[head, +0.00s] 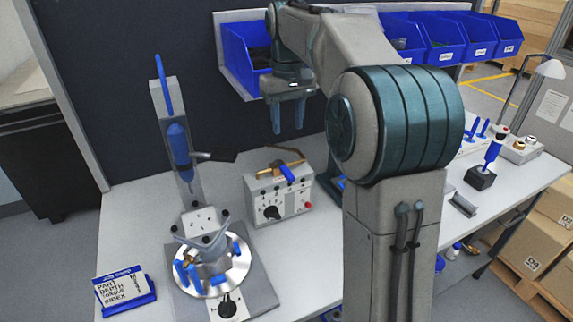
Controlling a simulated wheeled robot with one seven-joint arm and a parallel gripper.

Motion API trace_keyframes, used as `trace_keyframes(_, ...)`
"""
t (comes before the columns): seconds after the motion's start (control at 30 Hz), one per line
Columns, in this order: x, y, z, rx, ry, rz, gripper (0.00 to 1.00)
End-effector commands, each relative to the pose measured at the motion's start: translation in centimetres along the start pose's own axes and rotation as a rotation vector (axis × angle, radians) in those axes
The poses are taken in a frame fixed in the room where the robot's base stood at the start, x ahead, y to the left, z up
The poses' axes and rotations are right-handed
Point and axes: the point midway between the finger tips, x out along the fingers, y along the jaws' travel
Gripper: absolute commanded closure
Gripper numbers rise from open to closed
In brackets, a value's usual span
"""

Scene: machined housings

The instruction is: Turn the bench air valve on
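A grey box (278,198) stands on the bench with a black dial and a red button on its front. On top of it is a brass fitting with a short blue lever (287,173), which looks like the bench air valve. The lever slants across the top; its on or off position cannot be told. My gripper (288,117) hangs above and behind the box with its fingers pointing down. The fingers are apart and nothing shows between them. The gripper is clear of the lever.
A fixture with a blue upright tool (179,148) and a round metal plate (214,279) stands left of the box. Blue bins (440,40) line the back. My arm hides the middle of the bench.

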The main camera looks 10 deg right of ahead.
Motion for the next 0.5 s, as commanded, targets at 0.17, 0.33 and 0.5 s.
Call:
trace_keyframes(0.17, 2.9, 0.0, 0.1, 0.0, -0.004, -0.001, 0.61)
trace_keyframes(0.33, 6.6, -0.1, 0.1, -0.001, -0.005, -0.001, 0.61)
trace_keyframes(0.5, 10.0, -0.1, 0.1, -0.001, -0.005, -0.001, 0.61)
